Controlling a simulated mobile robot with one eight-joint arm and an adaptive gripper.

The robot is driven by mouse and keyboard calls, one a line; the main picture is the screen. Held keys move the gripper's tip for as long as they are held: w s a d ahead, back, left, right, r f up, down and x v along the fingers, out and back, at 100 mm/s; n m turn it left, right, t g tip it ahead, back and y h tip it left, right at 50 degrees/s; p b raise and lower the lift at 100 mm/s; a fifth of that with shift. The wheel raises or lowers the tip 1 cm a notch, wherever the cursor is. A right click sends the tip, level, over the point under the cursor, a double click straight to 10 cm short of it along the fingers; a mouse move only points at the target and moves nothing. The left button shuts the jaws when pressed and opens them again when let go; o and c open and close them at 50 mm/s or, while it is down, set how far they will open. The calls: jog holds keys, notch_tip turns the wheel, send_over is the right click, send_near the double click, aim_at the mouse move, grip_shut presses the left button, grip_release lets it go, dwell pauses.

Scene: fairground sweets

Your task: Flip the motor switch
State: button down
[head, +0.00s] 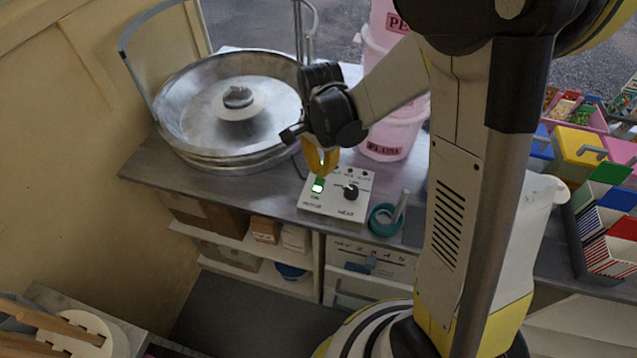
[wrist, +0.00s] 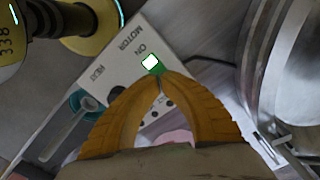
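The motor switch (head: 318,186) is a small green rocker with a bright white face, on a white control box (head: 333,209) marked MOTOR, ON and HEAT. It also shows in the wrist view (wrist: 151,62), just beyond my fingertips. My gripper (head: 321,172) points down over the box, right above the switch. In the wrist view the two yellow fingers of my gripper (wrist: 162,79) meet at their tips, with nothing seen held between them. The tips overlap the switch's near edge; I cannot tell whether they touch it. A black heat knob (head: 351,192) sits right of the switch.
A wide metal candyfloss pan (head: 180,112) stands left of the box. Pink tubs (head: 395,138) stand behind it. Sweet bins (head: 578,147) fill the far right.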

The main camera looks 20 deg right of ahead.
aim_at(320, 181)
jog(key=shift+f+b, duration=1.6)
jog(key=shift+f, duration=0.2)
dwell(0.6)
jog(key=shift+r+p, duration=2.55)
jog(key=shift+r, duration=1)
jog(key=shift+s+r, duration=0.1)
jog(key=shift+r, duration=0.2)
jog(key=s+r+n+t+b, duration=0.4)
jog(key=s+r+n+t, duration=0.3)
jog(key=s+r+n, duration=0.3)
jog(key=s+n, duration=0.2)
jog(key=n, duration=0.1)
jog(key=shift+s+r, duration=0.3)
jog(key=shift+r, duration=0.1)
